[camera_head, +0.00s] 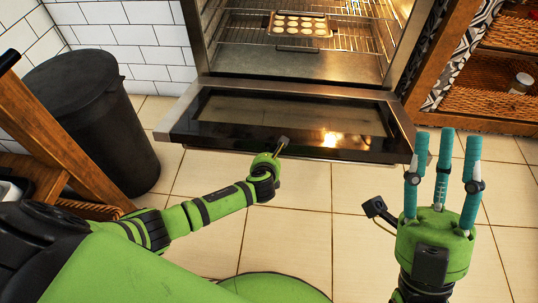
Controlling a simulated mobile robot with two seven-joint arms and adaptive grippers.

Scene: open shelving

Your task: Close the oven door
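The oven (300,55) stands at the top middle, its lit cavity facing me. Its dark glass door (230,115) is hinged at the bottom and folded down, open towards me. My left gripper (281,147) is at the door's near edge, around its middle; its fingers are mostly hidden, and I cannot tell whether it touches the door. My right gripper (446,150) is to the right of the door's near corner, with its teal fingers straight and apart, open and empty.
A muffin tray (299,24) sits on a rack inside the oven. A black bin (95,115) and a wooden stand (40,130) are on the left. Wooden shelving (490,103) with a small jar (521,83) is at the right. The tiled floor (330,205) before the door is clear.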

